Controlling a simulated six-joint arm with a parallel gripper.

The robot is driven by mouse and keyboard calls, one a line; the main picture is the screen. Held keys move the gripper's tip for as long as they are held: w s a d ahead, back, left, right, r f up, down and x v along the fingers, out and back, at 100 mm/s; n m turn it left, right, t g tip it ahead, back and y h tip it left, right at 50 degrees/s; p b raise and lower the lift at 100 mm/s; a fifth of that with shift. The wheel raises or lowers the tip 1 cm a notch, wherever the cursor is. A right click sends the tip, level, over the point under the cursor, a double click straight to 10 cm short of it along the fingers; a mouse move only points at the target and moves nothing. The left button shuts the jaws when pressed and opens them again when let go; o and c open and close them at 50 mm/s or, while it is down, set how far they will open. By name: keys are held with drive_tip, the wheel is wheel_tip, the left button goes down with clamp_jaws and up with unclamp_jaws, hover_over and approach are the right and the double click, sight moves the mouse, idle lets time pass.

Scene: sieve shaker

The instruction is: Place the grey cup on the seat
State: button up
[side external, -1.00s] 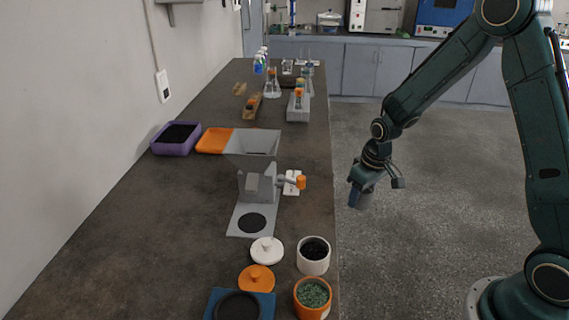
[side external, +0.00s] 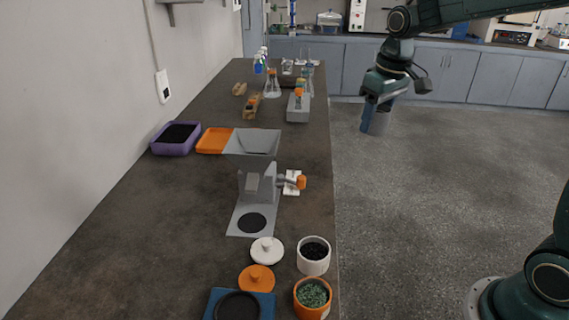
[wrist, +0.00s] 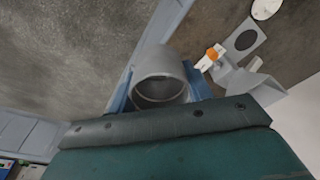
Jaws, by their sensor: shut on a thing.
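The grey cup (side external: 379,123) is held between the fingers of my gripper (side external: 371,113), off the table's right side, above the floor. In the wrist view the cup (wrist: 158,63) fills the space between the blue fingers, its open mouth showing. The grey hopper device (side external: 252,145) stands on the table. Its base plate carries a dark round patch (side external: 252,223), which looks like the seat. The patch also shows in the wrist view (wrist: 246,40), empty. My gripper is well apart from it, to the right and higher.
An orange-tipped handle (side external: 301,183) sticks out from the device. In front are a white lid (side external: 267,250), an orange lid (side external: 257,279), a white pot (side external: 314,256), an orange pot (side external: 312,298) and a blue plate (side external: 267,305). A purple tray (side external: 175,145) and glassware stand further back.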

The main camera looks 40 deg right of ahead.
wheel_tip(320, 180, up, 3)
drive_tip(key=shift+r, duration=0.15)
drive_tip(key=w+a+n, duration=0.2)
drive_tip(key=w+a, duration=0.2)
drive_tip(key=a, duration=1.1)
drive_tip(key=w+a+n, duration=0.2)
drive_tip(key=w+a, duration=0.2)
drive_tip(key=a, duration=1.2)
drive_tip(key=s+a, duration=0.2)
drive_tip(key=a, duration=0.6)
drive_tip(key=shift+n+y, duration=0.3)
drive_tip(key=shift+a+f, duration=0.1)
drive_tip(key=shift+f, duration=2.55)
wheel_tip(320, 180, down, 16)
drive_tip(key=shift+r, duration=0.15)
